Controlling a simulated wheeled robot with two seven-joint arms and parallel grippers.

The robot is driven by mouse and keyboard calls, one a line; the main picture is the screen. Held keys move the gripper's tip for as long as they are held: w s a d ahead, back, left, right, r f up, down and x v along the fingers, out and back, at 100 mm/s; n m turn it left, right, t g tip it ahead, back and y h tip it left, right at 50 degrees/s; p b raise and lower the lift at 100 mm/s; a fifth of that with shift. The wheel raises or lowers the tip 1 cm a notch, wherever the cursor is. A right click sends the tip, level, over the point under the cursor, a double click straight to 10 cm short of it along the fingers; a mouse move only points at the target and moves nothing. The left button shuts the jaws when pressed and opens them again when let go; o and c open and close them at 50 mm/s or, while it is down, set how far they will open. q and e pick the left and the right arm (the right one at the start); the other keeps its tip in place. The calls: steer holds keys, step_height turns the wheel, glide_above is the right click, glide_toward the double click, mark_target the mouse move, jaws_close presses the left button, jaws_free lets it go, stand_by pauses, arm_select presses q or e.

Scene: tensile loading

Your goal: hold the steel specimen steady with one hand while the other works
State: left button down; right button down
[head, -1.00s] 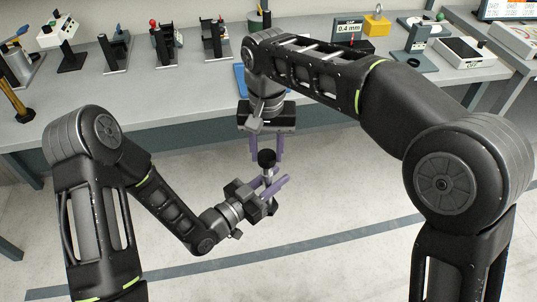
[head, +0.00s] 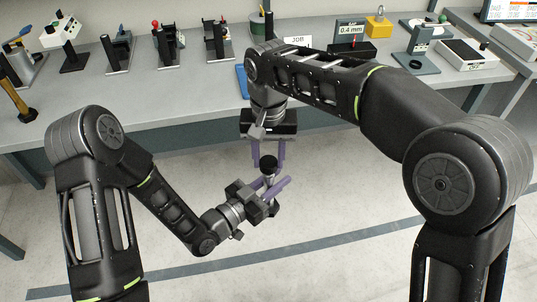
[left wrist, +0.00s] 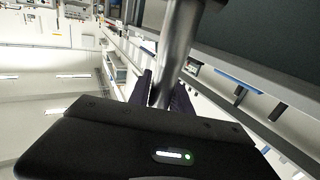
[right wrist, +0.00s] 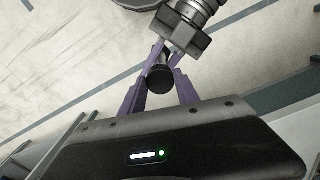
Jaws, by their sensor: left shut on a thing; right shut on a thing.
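The steel specimen shows in the left wrist view as a grey metal rod (left wrist: 178,50) between the purple fingers of my left gripper (left wrist: 172,98). In the head view my left gripper (head: 272,192) is shut on it in front of the bench. A round black end piece (head: 268,163) sits at the top of the rod. My right gripper (head: 268,158) comes down from above and is shut on this black end, which also shows between its fingers in the right wrist view (right wrist: 160,78). The fingers hide most of the rod in the head view.
A long grey bench (head: 150,95) runs behind the grippers. Several small black stands (head: 168,48), a yellow padlock-shaped block (head: 377,24), a "0.4 mm" display (head: 350,30) and a hammer (head: 16,95) are on it. The floor below the grippers is clear.

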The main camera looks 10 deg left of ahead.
steer(key=shift+f, duration=0.55)
stand_by(0.7)
steer(key=m, duration=0.5)
steer(key=shift+a+m, duration=0.1)
steer(key=shift+m, duration=0.2)
steer(key=m, duration=1)
steer(key=shift+a+m, duration=0.1)
steer(key=shift+m, duration=0.3)
steer(key=m, duration=0.2)
steer(key=shift+w+m, duration=0.1)
steer(key=shift+m, duration=0.3)
steer(key=m, duration=1.1)
steer(key=shift+w, duration=0.1)
